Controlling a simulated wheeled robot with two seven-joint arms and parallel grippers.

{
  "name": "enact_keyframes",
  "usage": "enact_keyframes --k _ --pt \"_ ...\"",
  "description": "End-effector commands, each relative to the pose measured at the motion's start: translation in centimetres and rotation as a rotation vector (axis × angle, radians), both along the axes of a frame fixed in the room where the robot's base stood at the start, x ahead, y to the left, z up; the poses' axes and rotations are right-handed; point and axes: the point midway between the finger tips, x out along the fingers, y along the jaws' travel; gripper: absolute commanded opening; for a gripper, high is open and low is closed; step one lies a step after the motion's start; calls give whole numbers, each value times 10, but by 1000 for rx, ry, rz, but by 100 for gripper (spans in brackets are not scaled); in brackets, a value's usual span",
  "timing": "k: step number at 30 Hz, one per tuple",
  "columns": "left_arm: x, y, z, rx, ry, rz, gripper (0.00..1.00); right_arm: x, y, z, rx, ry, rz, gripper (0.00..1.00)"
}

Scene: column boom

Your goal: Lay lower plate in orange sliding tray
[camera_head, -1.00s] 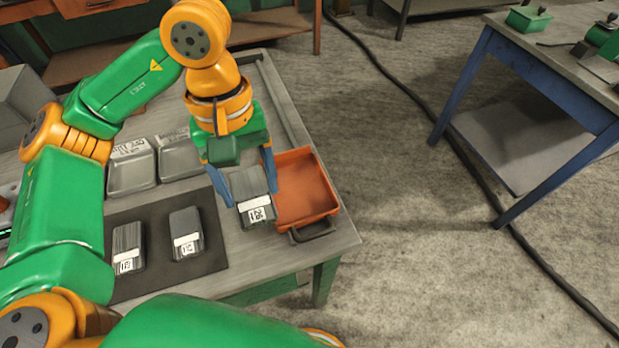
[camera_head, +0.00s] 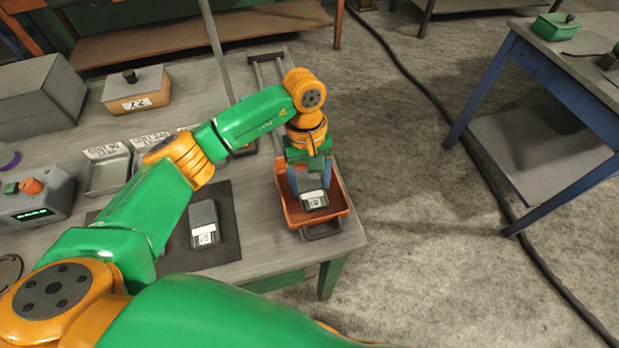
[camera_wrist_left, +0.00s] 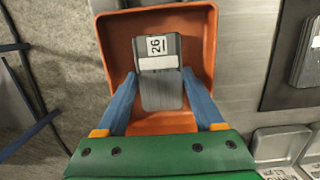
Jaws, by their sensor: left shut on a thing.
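The orange sliding tray (camera_head: 341,205) sits at the right end of the workbench, with a dark handle at its front. It also shows in the wrist view (camera_wrist_left: 207,45). My left gripper (camera_head: 311,188) points down over the tray, shut on a grey plate (camera_head: 314,199) with a white label. In the wrist view the blue fingers (camera_wrist_left: 161,76) press the plate's sides, and the plate (camera_wrist_left: 160,92) lies within the tray's outline. I cannot tell whether it touches the tray floor. My right gripper is not in view.
Another labelled grey plate (camera_head: 204,222) lies on a dark mat (camera_head: 226,205) left of the tray. Grey labelled bins (camera_head: 106,175), a control box (camera_head: 36,198) and a lidded box (camera_head: 137,93) stand further left. Floor right of the bench is open, crossed by a cable.

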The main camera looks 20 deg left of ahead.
Motion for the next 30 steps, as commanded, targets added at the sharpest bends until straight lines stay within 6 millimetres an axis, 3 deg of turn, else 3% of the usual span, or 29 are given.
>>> enact_keyframes --k 2,3,6,16,18,26,30 --pt "0 0 -3 0 -1 0 0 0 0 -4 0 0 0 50" --pt "0 0 -4 0 0 0 72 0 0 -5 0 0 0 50" --pt "0 0 -2 0 0 0 99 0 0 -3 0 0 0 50" --pt "0 0 3 0 0 1 100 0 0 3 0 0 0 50" --pt "2 1 8 1 -4 1 100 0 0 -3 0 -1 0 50" --pt "10 6 73 0 -7 3 100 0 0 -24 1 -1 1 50" --pt "14 9 108 2 -4 3 100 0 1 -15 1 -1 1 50"
